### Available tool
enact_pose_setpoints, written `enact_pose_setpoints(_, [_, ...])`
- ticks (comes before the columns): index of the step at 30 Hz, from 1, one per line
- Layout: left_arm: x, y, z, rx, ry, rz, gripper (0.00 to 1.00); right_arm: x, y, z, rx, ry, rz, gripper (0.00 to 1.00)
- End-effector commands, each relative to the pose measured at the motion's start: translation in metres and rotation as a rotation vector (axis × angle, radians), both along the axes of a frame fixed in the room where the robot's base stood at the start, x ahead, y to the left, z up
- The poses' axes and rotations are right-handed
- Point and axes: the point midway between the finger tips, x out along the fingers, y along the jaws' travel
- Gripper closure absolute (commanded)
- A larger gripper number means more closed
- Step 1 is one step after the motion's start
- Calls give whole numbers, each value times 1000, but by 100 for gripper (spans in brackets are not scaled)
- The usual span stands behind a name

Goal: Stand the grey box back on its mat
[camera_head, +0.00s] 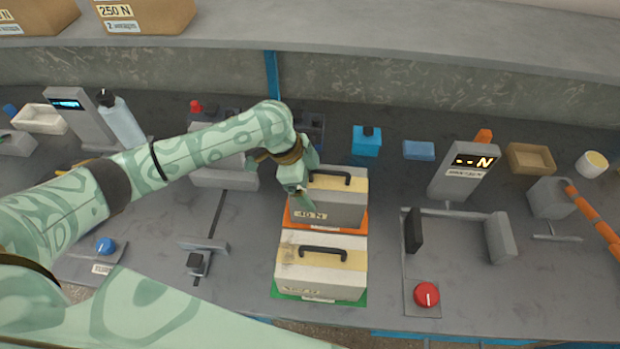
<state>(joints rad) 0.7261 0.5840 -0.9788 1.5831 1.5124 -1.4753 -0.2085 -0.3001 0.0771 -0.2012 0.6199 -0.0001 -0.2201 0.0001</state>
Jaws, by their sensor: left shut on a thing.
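Two grey boxes with cream tops and black handles stand one in front of the other in the middle of the table. The far grey box (342,214), labelled 40 N, is upright over an orange mat (361,228); I cannot tell whether its base touches it. The near grey box (325,277) stands on a green mat (363,300). My left gripper (305,196) reaches down at the far box's top left, by the left end of its handle, and is shut on that box. The arm hides part of its left side. My right gripper is out of view.
Right of the boxes are a red knob (426,294), a clamp-like fixture (500,238) and a display stand (464,172). Blue blocks (419,150) lie behind. A bottle (121,122) and white tray (40,119) stand at left. A shelf (400,35) runs along the back.

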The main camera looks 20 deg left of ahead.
Motion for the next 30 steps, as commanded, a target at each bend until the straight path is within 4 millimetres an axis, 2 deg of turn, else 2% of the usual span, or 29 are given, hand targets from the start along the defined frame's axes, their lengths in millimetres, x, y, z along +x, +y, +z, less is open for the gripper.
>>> enact_pose_setpoints(1, [1, -1, 1, -6, -3, 1, 79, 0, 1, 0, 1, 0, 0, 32])
enact_pose_setpoints(2, [0, 0, -1, 0, 1, 0, 4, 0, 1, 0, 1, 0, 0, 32])
enact_pose_setpoints(3, [0, 0, -1, 0, 1, 0, 0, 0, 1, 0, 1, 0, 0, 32])
enact_pose_setpoints(11, [0, 0, 3, 0, 0, -1, 0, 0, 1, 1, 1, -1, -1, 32])
enact_pose_setpoints(14, [-1, 6, 17, 0, -2, 0, 0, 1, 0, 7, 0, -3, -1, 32])
enact_pose_setpoints(24, [-7, 35, 89, 2, -3, 0, 0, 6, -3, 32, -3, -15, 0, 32])
enact_pose_setpoints(30, [-9, 44, 110, 0, 1, -1, 0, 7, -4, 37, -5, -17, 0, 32])
